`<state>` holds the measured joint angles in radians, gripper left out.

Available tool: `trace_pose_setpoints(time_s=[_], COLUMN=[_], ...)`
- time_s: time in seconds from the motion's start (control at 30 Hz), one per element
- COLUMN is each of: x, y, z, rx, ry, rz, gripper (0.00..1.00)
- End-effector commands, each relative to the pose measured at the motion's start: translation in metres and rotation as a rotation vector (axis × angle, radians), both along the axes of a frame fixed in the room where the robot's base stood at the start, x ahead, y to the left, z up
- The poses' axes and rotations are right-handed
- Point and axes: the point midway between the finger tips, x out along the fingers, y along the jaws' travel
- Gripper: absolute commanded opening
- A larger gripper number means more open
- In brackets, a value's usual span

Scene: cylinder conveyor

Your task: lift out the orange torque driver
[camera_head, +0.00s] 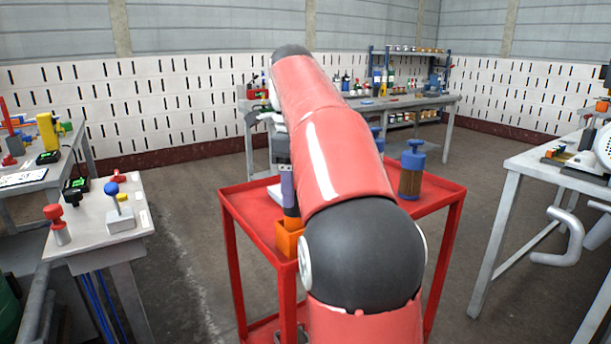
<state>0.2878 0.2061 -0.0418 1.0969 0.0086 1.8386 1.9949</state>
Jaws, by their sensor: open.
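An orange block-like holder (287,240) stands at the left front of the red cart's top. A slim upright tool (290,203) rises from it, with a purple-grey upper part and an orange lower part. It may be the orange torque driver, but I cannot tell for sure. My gripper (283,158) is partly visible, dark grey, just above this tool and left of my red arm. It is open. My arm hides much of the gripper, and whether the jaws are around the tool or only above it cannot be told.
The red cart (444,184) has a raised rim. A blue-and-brown cylinder (411,172) stands at its right, and another blue top shows behind my arm. A grey stand (95,235) with red and blue knobs is at left. A workbench (545,165) is at right. Open floor lies between them.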

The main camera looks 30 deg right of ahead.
Motion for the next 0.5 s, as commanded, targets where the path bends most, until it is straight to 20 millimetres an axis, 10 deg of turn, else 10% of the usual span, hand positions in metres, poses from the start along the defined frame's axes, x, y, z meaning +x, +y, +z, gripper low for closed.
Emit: trace_pose_setpoints(time_s=[0.33, 0.5], x=[0.0032, 0.0029], y=[0.0009, 0.0008], z=[-0.0033, -0.0031], rx=[0.000, 0.000], ry=[0.000, 0.000], rz=[0.000, 0.000], gripper=[0.62, 0.40])
